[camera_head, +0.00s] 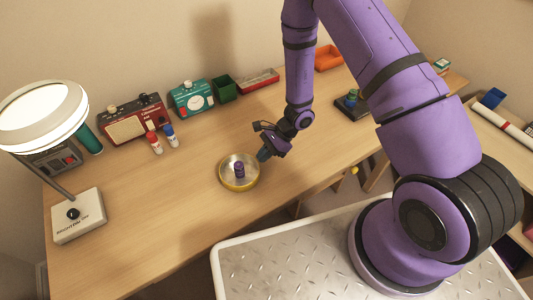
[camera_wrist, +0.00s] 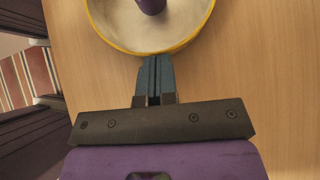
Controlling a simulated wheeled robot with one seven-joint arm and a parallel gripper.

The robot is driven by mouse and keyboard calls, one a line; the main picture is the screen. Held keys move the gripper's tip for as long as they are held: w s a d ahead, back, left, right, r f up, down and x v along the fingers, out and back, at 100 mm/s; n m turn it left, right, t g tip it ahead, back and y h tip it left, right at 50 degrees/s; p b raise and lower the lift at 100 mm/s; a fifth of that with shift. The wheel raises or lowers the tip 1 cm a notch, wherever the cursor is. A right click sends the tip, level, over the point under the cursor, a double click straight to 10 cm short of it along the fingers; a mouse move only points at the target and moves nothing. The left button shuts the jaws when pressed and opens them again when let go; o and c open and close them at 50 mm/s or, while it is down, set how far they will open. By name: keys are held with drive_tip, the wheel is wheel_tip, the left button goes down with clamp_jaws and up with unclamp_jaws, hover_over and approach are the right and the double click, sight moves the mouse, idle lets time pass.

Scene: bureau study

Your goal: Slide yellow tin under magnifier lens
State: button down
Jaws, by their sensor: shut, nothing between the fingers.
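The yellow tin (camera_head: 239,186) is a shallow round dish with a yellow rim, standing on the desk near its front edge, with a purple piece (camera_head: 239,169) inside. In the wrist view the tin's rim (camera_wrist: 157,51) is at the top, with part of the purple piece (camera_wrist: 152,5). My gripper (camera_head: 263,155) is shut and empty, just right of the tin. In the wrist view its fingertips (camera_wrist: 157,60) are at the tin's near rim; I cannot tell whether they touch.
The desk (camera_head: 150,200) is clear between the tin and the magnifier base. A red bottle (camera_head: 153,143) and a blue bottle (camera_head: 170,136) stand behind that stretch. A red radio (camera_head: 135,120), a teal radio (camera_head: 192,98) and a green box (camera_head: 224,88) line the wall.

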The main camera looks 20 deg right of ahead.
drive_tip(key=s+a, duration=0.2)
drive_tip(key=a, duration=0.8)
drive_tip(key=s+a, duration=0.3)
drive_tip(key=a, duration=0.8)
drive_tip(key=s+a, duration=0.2)
drive_tip(key=a, duration=0.9)
drive_tip(key=shift+s, duration=0.15)
